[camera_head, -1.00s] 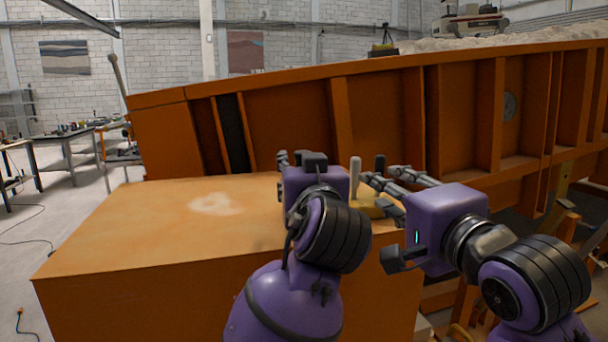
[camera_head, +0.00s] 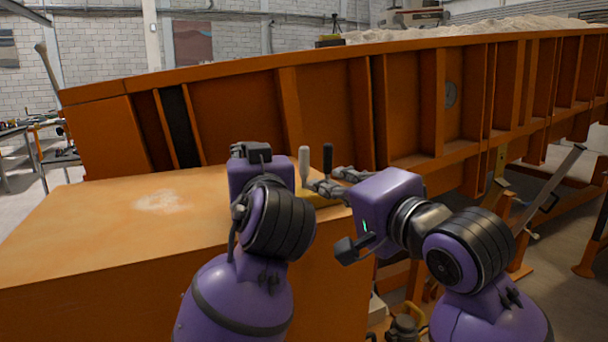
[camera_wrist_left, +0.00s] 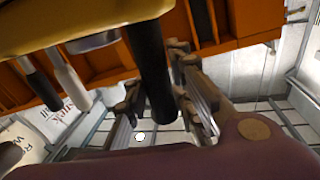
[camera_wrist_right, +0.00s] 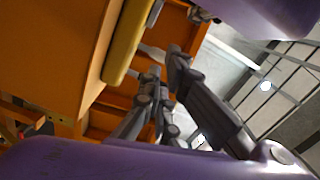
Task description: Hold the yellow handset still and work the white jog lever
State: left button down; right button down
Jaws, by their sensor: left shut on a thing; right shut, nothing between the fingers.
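The yellow handset (camera_head: 328,197) sits at the orange box's right end, mostly behind my grippers. Its white jog lever (camera_head: 304,163) stands upright, with a black lever (camera_head: 327,160) just right of it. In the left wrist view the handset (camera_wrist_left: 80,25) is at top, with a thick black grip (camera_wrist_left: 150,70) extending from it. My left gripper (camera_wrist_left: 160,95) is shut around that grip; its palm hides this in the head view. My right gripper (camera_head: 322,180) is shut and empty, its fingertips close by the white lever's lower part. Whether they touch is unclear. The right wrist view shows the handset (camera_wrist_right: 125,42) beside those fingers.
The orange box top (camera_head: 90,220) is clear to the left. The long ribbed orange sandbed wall (camera_head: 240,120) rises right behind the handset, tilted up to the right, with pale sand (camera_head: 520,25) on top. Struts (camera_head: 550,190) stand at the right.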

aim_at(307, 163)
jog(key=w+d+f+n+g+y, duration=0.25)
jog(key=d+n+g, duration=0.2)
jog(key=n, duration=0.75)
jog(key=s+d+r+n+g+y, duration=0.1)
jog(key=d+r+n+g+y, duration=0.1)
jog(key=d+n, duration=0.4)
jog(key=r+n+y, duration=0.1)
jog(key=n+y, duration=0.1)
jog(key=n, duration=0.1)
jog(key=shift+r, duration=0.3)
jog(key=shift+g, duration=0.25)
jog(key=x, duration=1.4)
